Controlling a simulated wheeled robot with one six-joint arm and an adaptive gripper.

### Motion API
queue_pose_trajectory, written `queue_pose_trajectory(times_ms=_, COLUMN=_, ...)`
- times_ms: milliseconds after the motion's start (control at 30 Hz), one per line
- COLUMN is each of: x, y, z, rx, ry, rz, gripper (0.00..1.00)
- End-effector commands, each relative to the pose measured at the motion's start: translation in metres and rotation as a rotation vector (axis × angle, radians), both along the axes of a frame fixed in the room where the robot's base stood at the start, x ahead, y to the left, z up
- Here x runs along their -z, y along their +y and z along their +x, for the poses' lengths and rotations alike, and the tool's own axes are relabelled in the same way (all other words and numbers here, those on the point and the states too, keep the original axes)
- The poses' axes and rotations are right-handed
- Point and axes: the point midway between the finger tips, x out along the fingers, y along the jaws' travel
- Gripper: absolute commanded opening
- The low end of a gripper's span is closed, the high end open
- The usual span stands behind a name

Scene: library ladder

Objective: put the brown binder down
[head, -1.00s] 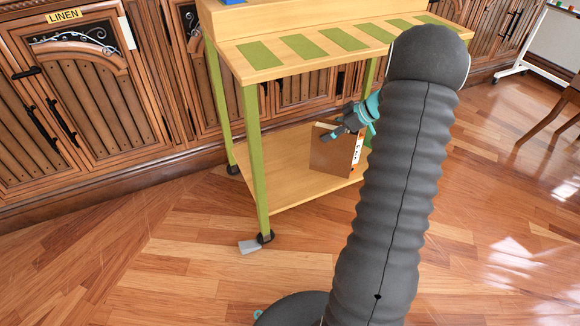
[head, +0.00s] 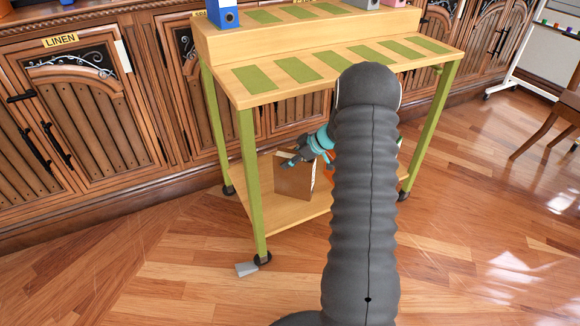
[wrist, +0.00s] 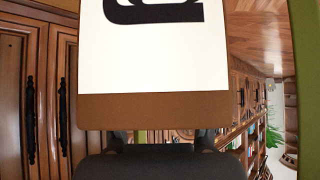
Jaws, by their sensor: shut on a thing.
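The brown binder (head: 293,182) is upright in the space above the lower shelf (head: 285,221) of the wooden cart with green legs. My gripper (head: 291,160) is shut on its upper part. I cannot tell whether the binder's bottom touches the shelf. In the wrist view the binder (wrist: 150,110) fills the upper middle, with a white label and a black mark. My arm hides part of the shelf behind it in the head view.
The cart's upper board (head: 262,83) has green strips, with a blue binder (head: 222,14) on the raised back ledge. A front green leg (head: 250,185) stands left of my gripper. A grey block (head: 246,269) lies on the floor by its foot. Wooden cabinets (head: 85,105) line the wall behind.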

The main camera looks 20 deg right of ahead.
Motion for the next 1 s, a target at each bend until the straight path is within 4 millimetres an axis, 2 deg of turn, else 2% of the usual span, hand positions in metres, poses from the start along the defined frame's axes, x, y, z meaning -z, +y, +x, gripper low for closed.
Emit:
queue_pose_trajectory(times_ms=233, x=0.032, y=0.000, z=-0.001, rx=0.000, ry=0.002, rz=0.002, gripper=0.00)
queue_pose_trajectory(times_ms=700, x=0.037, y=0.000, z=-0.001, rx=0.000, ry=0.001, rz=0.001, gripper=0.00)
queue_pose_trajectory(times_ms=733, x=0.037, y=0.000, z=-0.001, rx=0.000, ry=0.001, rz=0.001, gripper=0.54)
queue_pose_trajectory(times_ms=800, x=0.036, y=0.000, z=-0.001, rx=0.000, ry=0.001, rz=0.001, gripper=0.71)
queue_pose_trajectory(times_ms=833, x=0.036, y=0.000, z=-0.001, rx=0.000, ry=0.001, rz=0.001, gripper=0.76)
queue_pose_trajectory(times_ms=1000, x=0.036, y=0.000, z=-0.001, rx=0.000, ry=0.001, rz=0.001, gripper=0.76)
